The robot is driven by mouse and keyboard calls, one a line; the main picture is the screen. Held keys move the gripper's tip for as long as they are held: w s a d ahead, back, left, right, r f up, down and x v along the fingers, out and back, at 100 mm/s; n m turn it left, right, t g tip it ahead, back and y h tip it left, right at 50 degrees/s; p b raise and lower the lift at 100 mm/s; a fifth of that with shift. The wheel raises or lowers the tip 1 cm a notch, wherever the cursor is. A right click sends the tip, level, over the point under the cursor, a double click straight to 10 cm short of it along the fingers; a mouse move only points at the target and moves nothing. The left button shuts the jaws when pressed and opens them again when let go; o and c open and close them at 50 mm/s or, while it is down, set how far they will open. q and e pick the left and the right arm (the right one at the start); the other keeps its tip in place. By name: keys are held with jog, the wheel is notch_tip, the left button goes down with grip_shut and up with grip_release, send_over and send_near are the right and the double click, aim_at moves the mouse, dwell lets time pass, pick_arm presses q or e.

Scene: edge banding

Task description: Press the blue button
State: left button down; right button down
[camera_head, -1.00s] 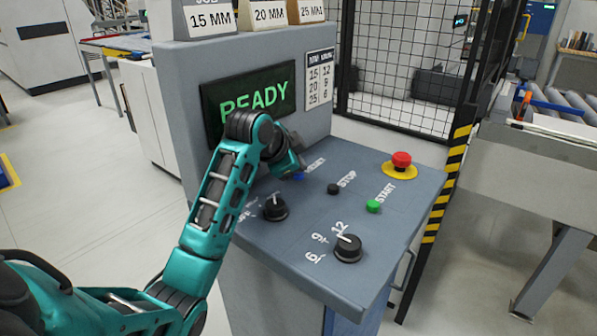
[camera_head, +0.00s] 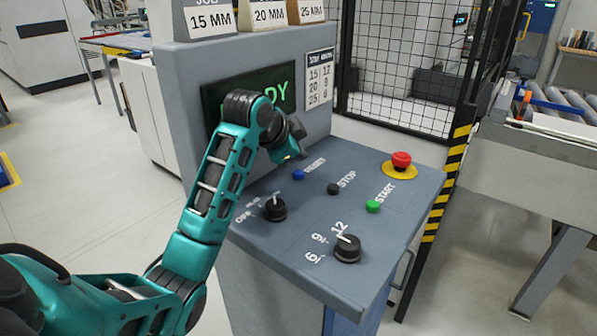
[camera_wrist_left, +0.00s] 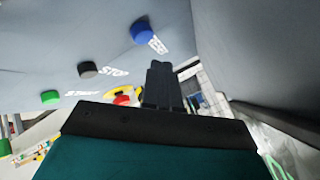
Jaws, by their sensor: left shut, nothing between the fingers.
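The blue button (camera_head: 298,174) sits on the sloped grey panel (camera_head: 330,265), beside the label RESET. It also shows in the left wrist view (camera_wrist_left: 141,31), near the top. My left gripper (camera_head: 303,155) is above and behind the blue button, close to the screen side, and apart from it. In the left wrist view its fingers (camera_wrist_left: 160,85) are together and empty, below the blue button in the picture. My right gripper is in neither view.
A black STOP button (camera_head: 333,189), a green START button (camera_head: 373,206) and a red emergency button (camera_head: 401,160) share the panel. Two black knobs stand nearer the front. The screen (camera_head: 285,88) is partly hidden by my left arm.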

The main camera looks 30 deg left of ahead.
aim_at(297, 174)
pick_arm(q)
jog(key=shift+r, duration=1.9)
